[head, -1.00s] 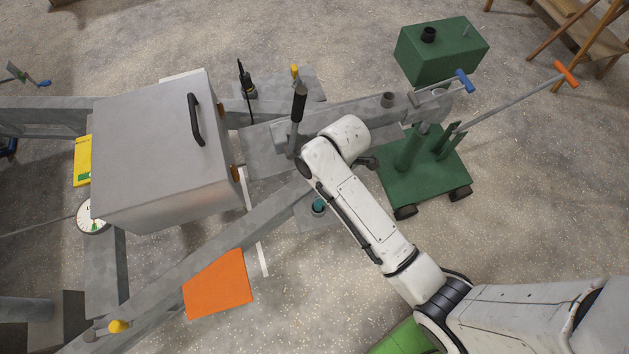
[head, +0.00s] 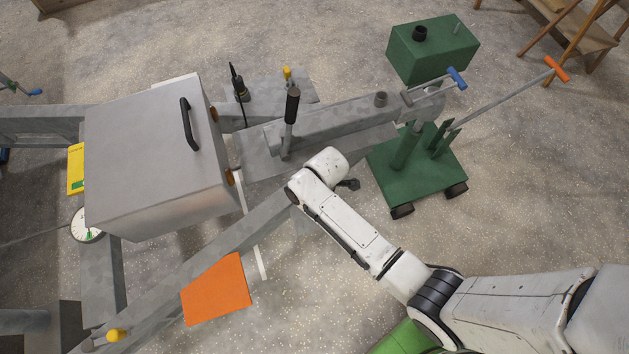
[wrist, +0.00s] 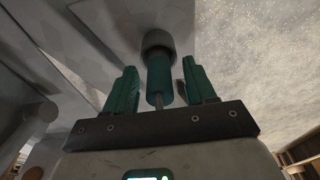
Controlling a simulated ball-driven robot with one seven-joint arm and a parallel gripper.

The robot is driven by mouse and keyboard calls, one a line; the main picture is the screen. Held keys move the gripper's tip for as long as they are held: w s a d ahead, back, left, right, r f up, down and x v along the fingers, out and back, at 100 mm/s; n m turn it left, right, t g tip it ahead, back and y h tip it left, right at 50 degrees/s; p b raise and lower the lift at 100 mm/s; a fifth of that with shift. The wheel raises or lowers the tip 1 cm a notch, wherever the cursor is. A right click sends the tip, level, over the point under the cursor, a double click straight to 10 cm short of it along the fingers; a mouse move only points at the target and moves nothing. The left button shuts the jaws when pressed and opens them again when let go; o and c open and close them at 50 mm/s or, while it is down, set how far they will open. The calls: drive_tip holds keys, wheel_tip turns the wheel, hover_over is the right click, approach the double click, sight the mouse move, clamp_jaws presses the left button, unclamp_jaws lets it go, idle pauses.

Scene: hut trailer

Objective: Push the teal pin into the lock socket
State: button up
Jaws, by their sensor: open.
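In the wrist view the teal pin (wrist: 159,75) stands between the two teal fingers of my gripper (wrist: 160,64). The fingers are spread, with a gap showing on each side of the pin. The pin's far end meets a dark grey round collar (wrist: 158,42), which looks like the lock socket. How deep the pin sits in it I cannot tell. A small grey end shows at the pin's near side. In the head view my arm hides the gripper, pin and socket.
A grey trailer frame (head: 222,238) runs under my arm. A grey box (head: 150,150) with a black handle stands at left. An upright black-gripped lever (head: 291,107) rises behind my wrist. A green wheeled jack (head: 420,168) stands at right. An orange plate (head: 217,290) is in front.

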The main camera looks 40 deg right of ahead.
drive_tip(key=shift+c, duration=0.4)
clamp_jaws()
drive_tip(key=shift+r, duration=0.15)
